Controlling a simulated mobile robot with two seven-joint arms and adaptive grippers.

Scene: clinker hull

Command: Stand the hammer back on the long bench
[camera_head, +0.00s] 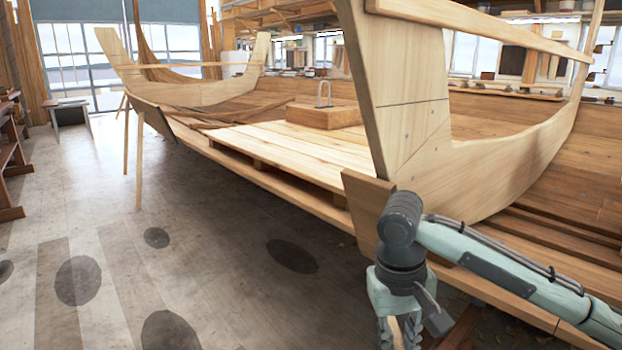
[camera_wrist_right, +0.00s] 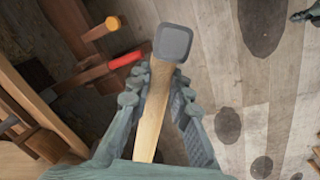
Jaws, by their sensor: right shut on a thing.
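My right gripper (camera_head: 399,334) hangs at the bottom of the head view, fingers pointing down, in front of the boat hull. In the right wrist view my right gripper (camera_wrist_right: 156,85) is shut on the hammer (camera_wrist_right: 153,110), one finger on each side of its pale wooden handle. The hammer's grey, square-faced head (camera_wrist_right: 174,42) sticks out beyond the fingertips. In the head view only a bit of pale wood shows between the fingers. My left gripper is not in view. I cannot tell for certain which surface is the long bench.
The planked hull (camera_head: 410,110) fills the middle and right, close to my right arm. A wooden block with a metal loop (camera_head: 323,114) stands on its boards. A red handle (camera_wrist_right: 126,60) and dark wooden beams lie left in the wrist view.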

